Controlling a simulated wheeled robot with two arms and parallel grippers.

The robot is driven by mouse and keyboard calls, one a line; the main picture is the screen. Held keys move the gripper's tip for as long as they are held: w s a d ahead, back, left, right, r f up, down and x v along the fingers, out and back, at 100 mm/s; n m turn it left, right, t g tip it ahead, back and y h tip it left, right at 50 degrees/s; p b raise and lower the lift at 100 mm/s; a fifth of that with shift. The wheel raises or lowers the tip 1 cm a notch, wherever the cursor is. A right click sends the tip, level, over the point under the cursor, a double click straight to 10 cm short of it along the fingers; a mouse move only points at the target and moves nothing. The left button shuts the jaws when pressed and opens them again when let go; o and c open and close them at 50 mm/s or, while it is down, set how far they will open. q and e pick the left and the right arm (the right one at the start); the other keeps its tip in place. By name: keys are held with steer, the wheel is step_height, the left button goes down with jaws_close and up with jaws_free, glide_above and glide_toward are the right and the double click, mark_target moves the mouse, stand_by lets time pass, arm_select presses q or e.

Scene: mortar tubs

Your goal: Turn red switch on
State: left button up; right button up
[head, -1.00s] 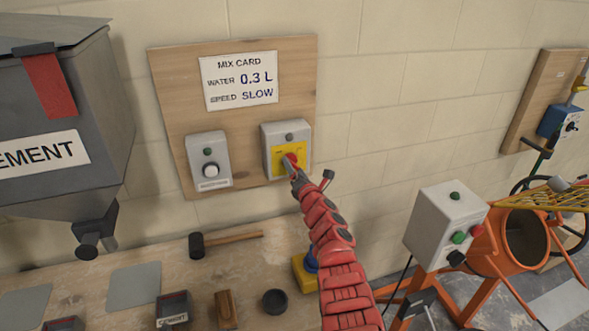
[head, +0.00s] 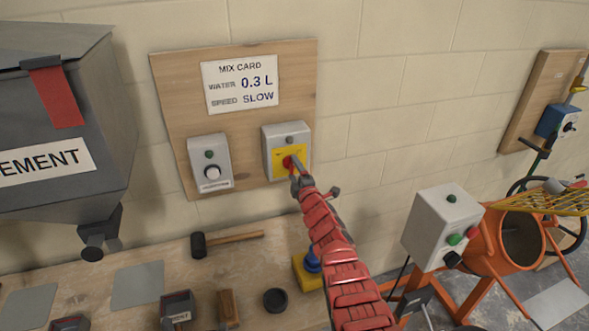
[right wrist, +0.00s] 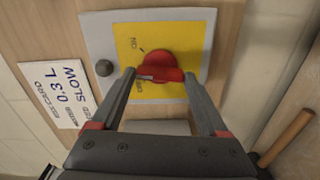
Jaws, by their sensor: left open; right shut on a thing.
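The red switch (head: 288,162) is a rotary knob on the yellow plate of a grey box (head: 301,137) on a wooden wall board. In the right wrist view the red switch (right wrist: 158,67) sits between the two fingers of my right gripper (right wrist: 158,76), which is shut on it. A pale mark on the knob lies near the lower label, which seems to read OFF; the ON label is above it. In the head view my right gripper (head: 297,174) partly covers the switch. The box's small round lamp (right wrist: 104,68) looks dark grey. My left gripper is not in view.
A second grey box (head: 209,160) with a white knob is left of the switch box, below the mix card (head: 240,84). A cement hopper (head: 62,130) hangs at left. The bench holds a mallet (head: 228,241) and small tubs. An orange mixer (head: 510,245) stands right.

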steer(key=m, duration=0.3)
steer(key=shift+r+m+p, duration=0.1)
steer(key=shift+m+p, duration=0.2)
steer(key=shift+p, duration=0.1)
steer(key=shift+m+p, duration=0.35)
steer(key=shift+m, duration=1.55)
steer(key=o, duration=1.2)
steer(key=shift+o, duration=0.2)
